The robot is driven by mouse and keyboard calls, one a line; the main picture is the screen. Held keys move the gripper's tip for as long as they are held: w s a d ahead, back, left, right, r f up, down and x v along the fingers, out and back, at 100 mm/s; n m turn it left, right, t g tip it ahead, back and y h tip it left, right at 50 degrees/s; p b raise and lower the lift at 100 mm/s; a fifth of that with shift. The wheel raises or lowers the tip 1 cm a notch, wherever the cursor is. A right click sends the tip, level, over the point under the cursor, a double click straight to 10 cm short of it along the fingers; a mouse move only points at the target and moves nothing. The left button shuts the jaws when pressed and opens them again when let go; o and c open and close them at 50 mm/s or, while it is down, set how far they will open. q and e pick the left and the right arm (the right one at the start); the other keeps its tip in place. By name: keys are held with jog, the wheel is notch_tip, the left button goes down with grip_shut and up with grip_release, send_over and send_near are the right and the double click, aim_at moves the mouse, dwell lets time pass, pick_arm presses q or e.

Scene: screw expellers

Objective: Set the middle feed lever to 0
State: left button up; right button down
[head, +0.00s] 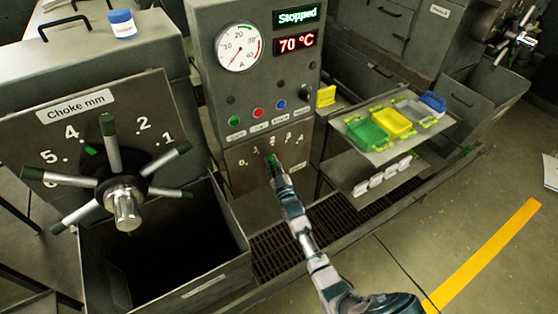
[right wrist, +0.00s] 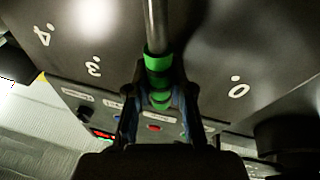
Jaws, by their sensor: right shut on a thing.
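The middle feed lever (right wrist: 155,35) is a metal rod with green rings, on the scale plate (head: 238,180) of the middle machine. Its green part (head: 271,159) shows small in the head view, below the numerals 1 and 2. My right gripper (head: 277,168) reaches it from below. In the right wrist view, my right gripper (right wrist: 160,97) has its two fingers on either side of the green grip (right wrist: 158,63) and is shut on it. That view is upside down; the lever lies between 3 and 0. The exact mark is unclear. My left gripper is not in view.
A panel reading "Stopped" (head: 297,16) and 70 °C, with buttons and a black knob (head: 305,93), is above the scale. A choke wheel (head: 125,190) with several spokes stands left. A shelf with coloured trays (head: 365,131) juts out right. A floor grate (head: 275,255) lies below.

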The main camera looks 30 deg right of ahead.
jog(key=a+n, duration=0.1)
jog(key=a+f+n+y+b, duration=0.1)
jog(key=n, duration=0.1)
jog(key=a+n, duration=0.1)
jog(key=shift+s+a+f+y+b, duration=0.1)
jog(key=shift+a+f+y+b, duration=0.1)
jog(key=shift+f+y+b, duration=0.15)
jog(key=shift+s+a+f+n+y+b, duration=0.1)
jog(key=shift+a+f+n+y+b, duration=0.2)
jog(key=shift+n, duration=0.35)
jog(key=shift+w+a+f+n+y+b, duration=0.15)
jog(key=shift+a+n, duration=0.3)
jog(key=shift+n, duration=0.25)
jog(key=shift+s+a+f+n+y+b, duration=0.15)
jog(key=shift+a+f+n+b, duration=0.15)
jog(key=shift+n, duration=0.35)
jog(key=shift+a, duration=0.1)
jog(key=c, duration=1)
grip_release()
jog(key=shift+s, duration=0.25)
jog(key=v, duration=1.1)
jog(key=shift+s+f, duration=0.15)
jog(key=shift+f, duration=0.25)
jog(key=shift+f, duration=0.1)
